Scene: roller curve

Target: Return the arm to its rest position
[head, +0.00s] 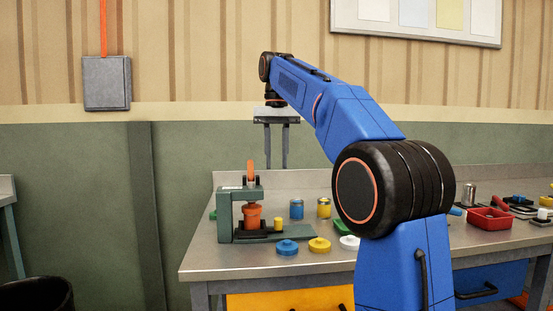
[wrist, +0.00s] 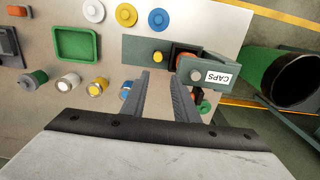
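My blue arm rises from the right of the head view and reaches over the workbench (head: 205,262). My gripper (head: 277,165) hangs from its end with the fingers pointing down, above the back of the bench. Its two fingers stand apart with nothing between them, and the wrist view (wrist: 161,74) also shows an empty gap. The grey-green press (head: 225,222) with an orange lever stands on the bench below and left of the gripper. In the wrist view, its label reads "CAPS" (wrist: 217,77). The fingers are well clear of the bench things in the head view.
Blue (head: 297,209) and yellow (head: 323,208) jars stand near the press. Blue (head: 287,247), yellow (head: 319,245) and white (head: 349,242) caps lie in front. A red tray (head: 489,220) sits right. A black bin (head: 37,296) is at lower left. A wall box (head: 106,84) hangs left.

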